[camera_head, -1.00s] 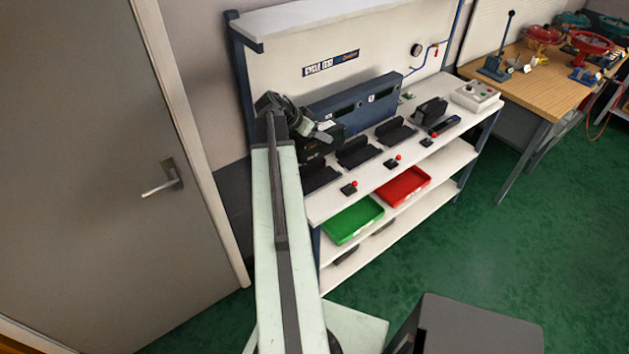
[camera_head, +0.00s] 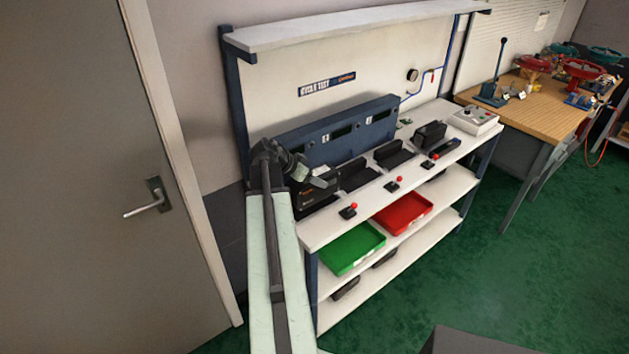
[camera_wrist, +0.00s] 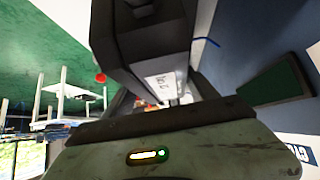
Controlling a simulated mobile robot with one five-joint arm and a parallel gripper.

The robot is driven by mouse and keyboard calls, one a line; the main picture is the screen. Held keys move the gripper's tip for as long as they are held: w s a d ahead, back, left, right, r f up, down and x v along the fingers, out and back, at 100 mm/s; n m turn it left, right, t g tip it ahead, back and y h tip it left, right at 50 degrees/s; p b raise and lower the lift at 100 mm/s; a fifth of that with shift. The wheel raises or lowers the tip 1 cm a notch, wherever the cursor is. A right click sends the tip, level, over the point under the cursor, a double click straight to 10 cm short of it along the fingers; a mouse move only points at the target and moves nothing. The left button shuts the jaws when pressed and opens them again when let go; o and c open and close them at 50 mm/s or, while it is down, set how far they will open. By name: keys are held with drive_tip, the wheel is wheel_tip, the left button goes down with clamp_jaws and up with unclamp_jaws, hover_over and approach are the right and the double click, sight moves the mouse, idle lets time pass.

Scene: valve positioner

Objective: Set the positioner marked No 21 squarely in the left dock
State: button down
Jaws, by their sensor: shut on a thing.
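My gripper (camera_head: 322,181) is shut on a black box-shaped positioner (camera_head: 318,191) at the left end of the test bench. In the wrist view the positioner (camera_wrist: 150,45) fills the upper middle, with a small white label (camera_wrist: 165,84) too blurred to read surely. The held positioner is at the left dock (camera_head: 306,211), of which only a dark edge shows below it; my arm and the positioner hide the rest. I cannot tell whether it touches the dock or sits square. The middle dock (camera_head: 357,176) and right dock (camera_head: 394,154) look empty.
Another black unit (camera_head: 429,135) stands on the bench right of the docks. Red-knobbed levers (camera_head: 348,211) line the front edge. A blue panel (camera_head: 335,131) rises behind the docks. Green (camera_head: 352,250) and red (camera_head: 403,213) trays lie below. A door (camera_head: 90,170) is at left.

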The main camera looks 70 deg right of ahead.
drive_tip(key=shift+f+b, duration=1.9)
drive_tip(key=shift+f, duration=0.35)
drive_tip(key=shift+r, duration=0.2)
drive_tip(key=shift+f, duration=0.15)
drive_tip(key=shift+c, duration=1.2)
unclamp_jaws()
